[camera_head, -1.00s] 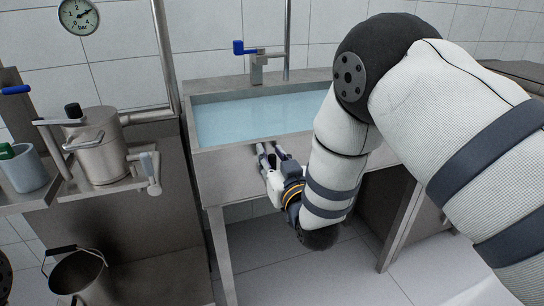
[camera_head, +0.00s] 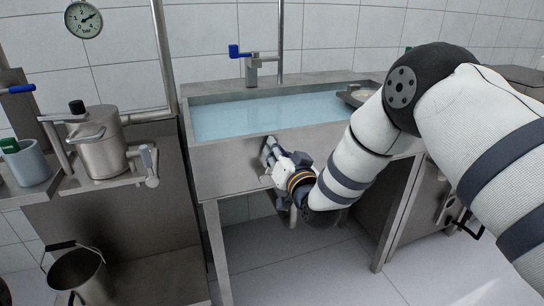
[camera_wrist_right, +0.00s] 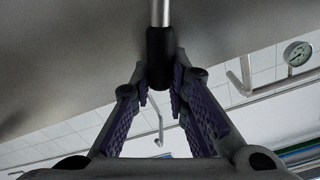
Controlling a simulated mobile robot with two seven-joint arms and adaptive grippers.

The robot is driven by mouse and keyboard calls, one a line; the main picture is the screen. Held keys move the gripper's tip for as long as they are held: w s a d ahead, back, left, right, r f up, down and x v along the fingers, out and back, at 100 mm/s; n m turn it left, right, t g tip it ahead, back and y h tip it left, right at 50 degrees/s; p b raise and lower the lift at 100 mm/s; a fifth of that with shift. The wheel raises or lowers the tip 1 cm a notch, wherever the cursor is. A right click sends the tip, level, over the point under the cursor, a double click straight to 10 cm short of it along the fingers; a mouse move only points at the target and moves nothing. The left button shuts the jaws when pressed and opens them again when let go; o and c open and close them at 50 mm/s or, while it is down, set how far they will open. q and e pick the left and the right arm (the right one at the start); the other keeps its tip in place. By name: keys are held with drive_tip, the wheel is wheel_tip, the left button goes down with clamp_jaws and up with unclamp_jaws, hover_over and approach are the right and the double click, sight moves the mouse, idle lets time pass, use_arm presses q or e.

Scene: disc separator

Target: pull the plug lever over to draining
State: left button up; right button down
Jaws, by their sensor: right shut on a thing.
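The plug lever (camera_wrist_right: 160,58) shows in the right wrist view as a black grip on a thin metal rod. The grip lies between the ridged purple pads of my right gripper (camera_wrist_right: 160,82), which is shut on it. In the head view my right gripper (camera_head: 270,150) is at the front face of the steel sink (camera_head: 236,153), below its rim. The lever is hidden behind the gripper there. Pale blue water (camera_head: 255,117) stands in the sink basin. My left gripper is not in view.
A tap with a blue handle (camera_head: 234,51) stands behind the sink. A steel pot (camera_head: 100,150) and a grey cup (camera_head: 28,163) stand on the left. A bucket (camera_head: 78,275) is on a low shelf. A tray (camera_head: 352,97) is at the sink's right end.

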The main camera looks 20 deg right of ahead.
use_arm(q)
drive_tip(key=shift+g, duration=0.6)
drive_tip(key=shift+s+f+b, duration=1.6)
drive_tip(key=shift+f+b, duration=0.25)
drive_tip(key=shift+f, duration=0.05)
use_arm(e)
drive_tip(key=d+f+m, duration=0.5)
drive_tip(key=f+m, duration=0.2)
drive_tip(key=m, duration=0.6)
drive_tip(key=shift+f, duration=0.35)
drive_tip(key=shift+a+m, duration=0.1)
drive_tip(key=shift+m, duration=0.2)
drive_tip(key=c, duration=1.5)
unclamp_jaws()
drive_tip(key=s, duration=1.2)
drive_tip(key=shift+d, duration=0.2)
